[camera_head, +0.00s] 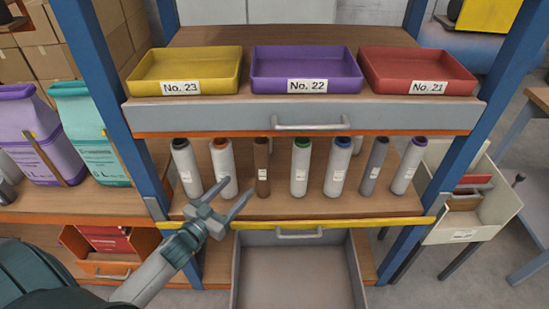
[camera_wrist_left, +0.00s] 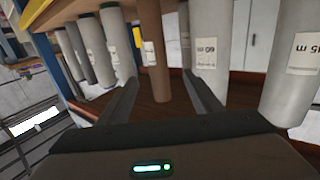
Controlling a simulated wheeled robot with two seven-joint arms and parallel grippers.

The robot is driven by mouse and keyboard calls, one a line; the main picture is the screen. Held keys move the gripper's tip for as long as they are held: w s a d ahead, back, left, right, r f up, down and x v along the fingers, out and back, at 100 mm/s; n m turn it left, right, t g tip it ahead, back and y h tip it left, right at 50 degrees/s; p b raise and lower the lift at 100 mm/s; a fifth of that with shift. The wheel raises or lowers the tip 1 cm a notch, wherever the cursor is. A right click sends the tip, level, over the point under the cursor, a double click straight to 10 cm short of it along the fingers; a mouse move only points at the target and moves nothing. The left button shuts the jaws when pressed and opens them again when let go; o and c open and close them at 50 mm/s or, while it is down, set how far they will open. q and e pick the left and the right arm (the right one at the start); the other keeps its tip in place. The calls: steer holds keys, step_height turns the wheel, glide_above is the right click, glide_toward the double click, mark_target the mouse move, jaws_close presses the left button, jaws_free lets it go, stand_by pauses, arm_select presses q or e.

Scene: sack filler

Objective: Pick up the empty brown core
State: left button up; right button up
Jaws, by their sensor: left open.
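The brown core (camera_head: 262,167) stands upright on the wooden shelf in a row of rolls, third from the left. It is a slim brown tube with a small white label. My left gripper (camera_head: 224,191) is open and empty, in front of the shelf and a little left of the core. In the left wrist view the brown core (camera_wrist_left: 153,50) stands beyond and between the open fingers (camera_wrist_left: 165,92), apart from them. My right gripper does not show in either view.
A white roll with an orange top (camera_head: 223,168) stands left of the core, and a green-topped one (camera_head: 300,167) stands right. Above is a drawer (camera_head: 300,115) with yellow, purple and red trays. Below, an open grey drawer (camera_head: 296,275) is empty.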

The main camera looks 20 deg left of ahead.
mark_target(257, 165)
arm_select(q)
steer(key=shift+r, duration=0.35)
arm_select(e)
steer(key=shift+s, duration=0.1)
arm_select(q)
steer(key=w, duration=0.2)
steer(key=w+p, duration=0.1)
steer(key=w, duration=0.3)
steer(key=shift+d+r+p, duration=0.1)
steer(key=shift+d+p, duration=0.25)
steer(key=shift+d, duration=0.05)
steer(key=w, duration=0.3)
steer(key=w+p, duration=0.1)
steer(key=w, duration=0.1)
steer(key=shift+d, duration=0.4)
steer(key=shift+w+d+f, duration=0.1)
steer(key=shift+w+f, duration=0.1)
steer(key=shift+w, duration=0.4)
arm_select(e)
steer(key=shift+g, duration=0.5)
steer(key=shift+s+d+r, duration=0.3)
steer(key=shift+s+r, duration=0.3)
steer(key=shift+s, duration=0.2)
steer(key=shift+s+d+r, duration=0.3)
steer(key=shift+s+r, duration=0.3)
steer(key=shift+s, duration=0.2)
